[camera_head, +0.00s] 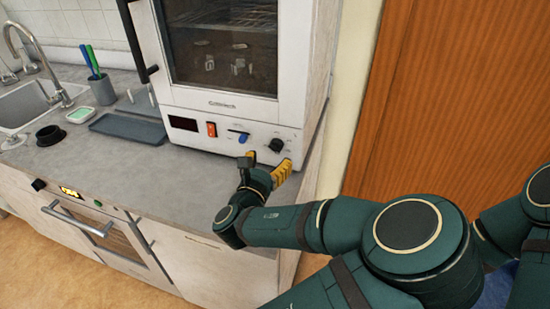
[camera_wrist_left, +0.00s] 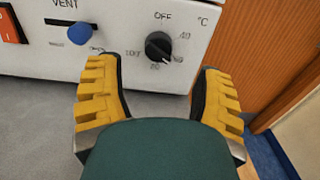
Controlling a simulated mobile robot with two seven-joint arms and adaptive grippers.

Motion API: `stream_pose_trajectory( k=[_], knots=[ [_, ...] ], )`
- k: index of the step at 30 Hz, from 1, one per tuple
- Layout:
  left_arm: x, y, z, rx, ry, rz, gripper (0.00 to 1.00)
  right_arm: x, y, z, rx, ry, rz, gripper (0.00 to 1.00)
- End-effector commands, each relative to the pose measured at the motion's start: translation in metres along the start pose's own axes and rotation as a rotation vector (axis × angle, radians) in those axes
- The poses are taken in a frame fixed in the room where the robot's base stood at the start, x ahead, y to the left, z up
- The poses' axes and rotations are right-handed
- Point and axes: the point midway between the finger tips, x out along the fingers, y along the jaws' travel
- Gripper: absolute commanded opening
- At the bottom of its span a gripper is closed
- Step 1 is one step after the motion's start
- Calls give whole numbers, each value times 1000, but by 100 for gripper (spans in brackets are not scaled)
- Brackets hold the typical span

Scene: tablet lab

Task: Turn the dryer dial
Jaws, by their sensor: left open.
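The white dryer (camera_head: 235,102) stands on the grey counter, its door shut. Its black dial (camera_head: 276,145) is at the right of the front panel. In the left wrist view the dial (camera_wrist_left: 158,45) is ringed by OFF and temperature marks. A pale line on it seems to point down and right, but I cannot read the exact setting. My left gripper (camera_head: 266,163) is open in front of the panel, just below the dial. In the left wrist view its yellow fingers (camera_wrist_left: 157,75) are spread, with the dial ahead between them, apart from both. My right gripper is not in view.
A blue vent slider (camera_wrist_left: 80,34) and a red switch (camera_head: 211,129) are left of the dial. A dark tray (camera_head: 128,128), a pen cup (camera_head: 103,90) and a sink (camera_head: 25,105) are further left. A wooden door (camera_head: 460,100) is at the right.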

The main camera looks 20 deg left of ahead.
Motion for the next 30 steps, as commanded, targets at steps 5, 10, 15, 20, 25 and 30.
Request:
stream_pose_trajectory(
  k=[5, 10, 15, 20, 25, 30],
  knots=[
    [12, 2, -2, -2, 1, 3, 67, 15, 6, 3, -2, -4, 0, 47],
    [38, 2, -1, -1, 1, 4, 67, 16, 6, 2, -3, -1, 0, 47],
    [52, 2, -1, -1, 2, 4, 67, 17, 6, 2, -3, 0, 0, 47],
    [55, 2, -1, 0, 3, 4, 67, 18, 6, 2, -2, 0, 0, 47],
    [55, 2, -1, -1, 2, 4, 67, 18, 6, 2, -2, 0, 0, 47],
    [55, 2, -1, -1, 2, 4, 16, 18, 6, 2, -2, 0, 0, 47]
  ],
)
